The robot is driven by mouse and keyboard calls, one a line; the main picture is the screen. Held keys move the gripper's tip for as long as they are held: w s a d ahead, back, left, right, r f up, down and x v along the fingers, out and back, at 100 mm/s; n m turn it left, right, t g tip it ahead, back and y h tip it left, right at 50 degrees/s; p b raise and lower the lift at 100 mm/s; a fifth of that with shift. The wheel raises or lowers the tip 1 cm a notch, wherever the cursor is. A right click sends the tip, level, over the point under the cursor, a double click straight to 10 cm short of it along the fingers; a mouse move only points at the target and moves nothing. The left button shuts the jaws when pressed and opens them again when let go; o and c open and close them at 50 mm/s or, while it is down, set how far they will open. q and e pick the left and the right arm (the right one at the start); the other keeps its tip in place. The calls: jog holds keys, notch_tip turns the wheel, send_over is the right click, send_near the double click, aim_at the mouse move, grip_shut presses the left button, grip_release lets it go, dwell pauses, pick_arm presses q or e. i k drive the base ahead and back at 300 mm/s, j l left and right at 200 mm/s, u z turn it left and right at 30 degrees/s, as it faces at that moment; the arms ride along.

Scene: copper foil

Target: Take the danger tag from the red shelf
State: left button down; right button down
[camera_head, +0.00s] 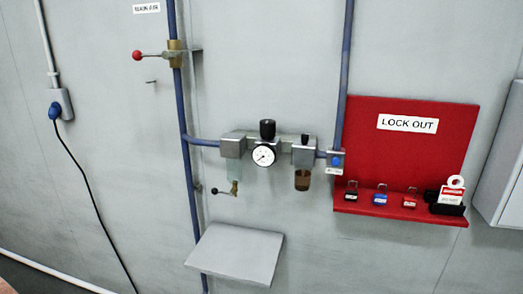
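The red lockout shelf (462,130) is on the wall at the right, with a "LOCK OUT" label on its back panel. A danger tag (451,195), white with a red band and a round white top, stands at the right end of its ledge (400,211). Black parts show beside and below the tag; I cannot tell what they are. Neither of my grippers is in view.
Black, blue (380,198) and red (410,201) padlocks stand left of the tag. A grey box (503,160) juts out at the right. Left of the shelf are a gauge (264,155), pipes and a small grey sloping shelf (236,254).

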aim_at(450, 194)
jog(key=z, duration=1.25)
